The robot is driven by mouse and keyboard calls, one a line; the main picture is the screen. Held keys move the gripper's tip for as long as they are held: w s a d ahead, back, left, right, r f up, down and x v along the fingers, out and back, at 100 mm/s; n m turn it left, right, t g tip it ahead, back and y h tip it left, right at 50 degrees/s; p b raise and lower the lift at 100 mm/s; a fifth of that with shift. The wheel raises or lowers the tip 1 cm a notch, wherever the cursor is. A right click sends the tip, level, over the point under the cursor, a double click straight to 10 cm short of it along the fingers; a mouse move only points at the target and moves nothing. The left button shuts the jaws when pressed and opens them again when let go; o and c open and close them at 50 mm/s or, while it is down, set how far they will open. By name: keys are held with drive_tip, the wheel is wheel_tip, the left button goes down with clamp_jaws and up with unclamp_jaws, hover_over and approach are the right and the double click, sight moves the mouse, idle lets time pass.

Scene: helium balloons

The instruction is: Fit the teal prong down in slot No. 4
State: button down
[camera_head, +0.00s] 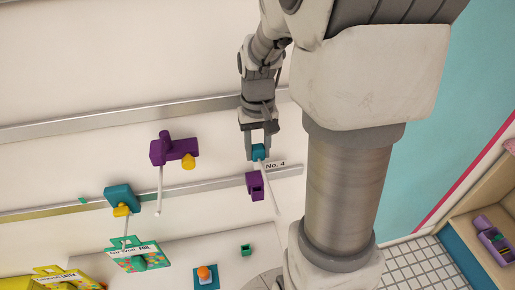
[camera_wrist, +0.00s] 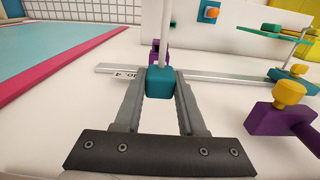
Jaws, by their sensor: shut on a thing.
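My gripper (camera_head: 259,155) is shut on the teal prong (camera_head: 259,150), a small block with a thin white rod running from it. In the wrist view the teal prong (camera_wrist: 160,84) sits between the two fingertips, and the rod (camera_wrist: 165,35) passes up out of the picture. The No. 4 label (camera_head: 276,165) is on the rail just right of the prong. A purple block with a dark opening (camera_head: 255,187) is just below the prong in the head view. It shows partly behind the prong in the wrist view (camera_wrist: 154,50). I cannot tell whether prong and block touch.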

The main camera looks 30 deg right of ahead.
drive_tip(key=b, duration=0.6)
approach(258, 183)
drive_tip(key=shift+s+a+f, duration=0.6)
drive_tip(key=shift+s+f, duration=0.3)
drive_tip(key=shift+s, duration=0.05)
drive_tip(key=shift+f+b, duration=2.15)
drive_tip(key=shift+f, duration=0.5)
drive_tip(key=shift+c, duration=2.1)
unclamp_jaws()
drive_tip(key=shift+r+p, duration=3.2)
drive_tip(key=shift+r, duration=0.9)
